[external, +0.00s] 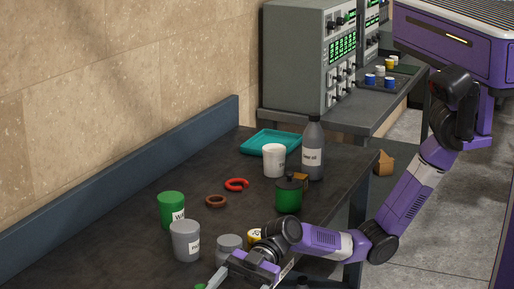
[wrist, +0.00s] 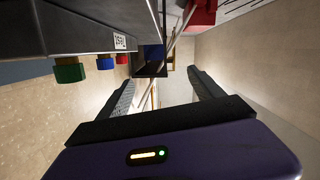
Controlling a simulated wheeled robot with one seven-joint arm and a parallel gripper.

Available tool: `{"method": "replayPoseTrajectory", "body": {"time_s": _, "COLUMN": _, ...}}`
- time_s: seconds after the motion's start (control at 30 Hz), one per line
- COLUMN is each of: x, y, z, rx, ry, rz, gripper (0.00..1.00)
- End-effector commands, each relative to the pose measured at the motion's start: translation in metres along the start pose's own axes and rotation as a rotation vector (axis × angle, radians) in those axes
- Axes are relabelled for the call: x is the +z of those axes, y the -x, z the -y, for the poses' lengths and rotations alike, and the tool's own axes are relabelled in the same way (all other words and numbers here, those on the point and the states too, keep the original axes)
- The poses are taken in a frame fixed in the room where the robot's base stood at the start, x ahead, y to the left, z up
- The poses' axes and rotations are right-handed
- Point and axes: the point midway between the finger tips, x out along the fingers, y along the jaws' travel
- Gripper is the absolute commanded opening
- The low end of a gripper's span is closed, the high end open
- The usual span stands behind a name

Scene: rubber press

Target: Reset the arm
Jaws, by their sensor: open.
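My purple arm (external: 320,238) reaches from the right over the near end of the dark bench in the external view. My gripper is at the bottom edge of that view, and its fingertips are hard to make out there. In the wrist view my gripper (wrist: 163,86) has its two black fingers spread wide apart. No object is held between them.
The bench (external: 120,235) carries a green cup (external: 172,208), grey cups (external: 185,243), a red ring (external: 237,185), a white cup (external: 274,158), a grey bottle (external: 313,150), a dark green pot (external: 288,198) and a teal tray (external: 271,142). A grey cabinet (wrist: 95,27) is close in the wrist view.

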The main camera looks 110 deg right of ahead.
Motion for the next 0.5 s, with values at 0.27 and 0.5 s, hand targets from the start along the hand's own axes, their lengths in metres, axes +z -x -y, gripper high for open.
{"method": "replayPoseTrajectory", "body": {"time_s": 0.27, "x": 0.047, "y": 0.025, "z": 0.084, "rx": 0.141, "ry": -0.225, "rz": -0.075, "gripper": 0.76}}
{"method": "replayPoseTrajectory", "body": {"time_s": 0.5, "x": 0.096, "y": 0.095, "z": 0.113, "rx": 0.306, "ry": -0.377, "rz": -0.061, "gripper": 0.76}}
